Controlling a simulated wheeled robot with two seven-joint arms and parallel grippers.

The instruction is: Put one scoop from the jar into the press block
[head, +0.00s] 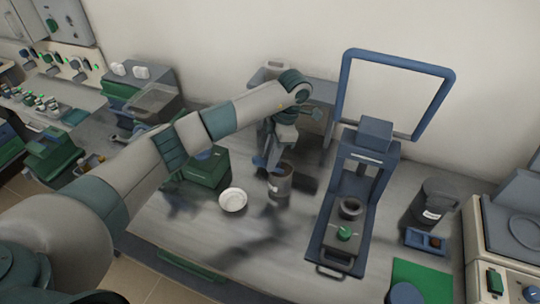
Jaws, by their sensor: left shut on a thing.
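My left gripper (268,163) points down at the left rim of a dark grey open jar (279,188) with a pale label. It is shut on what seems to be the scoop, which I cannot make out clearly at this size. The inside of the jar is hidden. The jar stands upright on the grey bench. To its right, the blue press (373,150) has a dark ring-shaped block (350,209) on its base, apparently the press block. A green knob (344,234) is in front of the block. My right gripper is not in view.
A white round dish (233,200) stands left of the jar. A green box (206,170) is behind the dish. A dark labelled container (432,204), a small blue tray (425,240) and a green mat (421,278) are right of the press. A blue frame (343,86) rises behind it.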

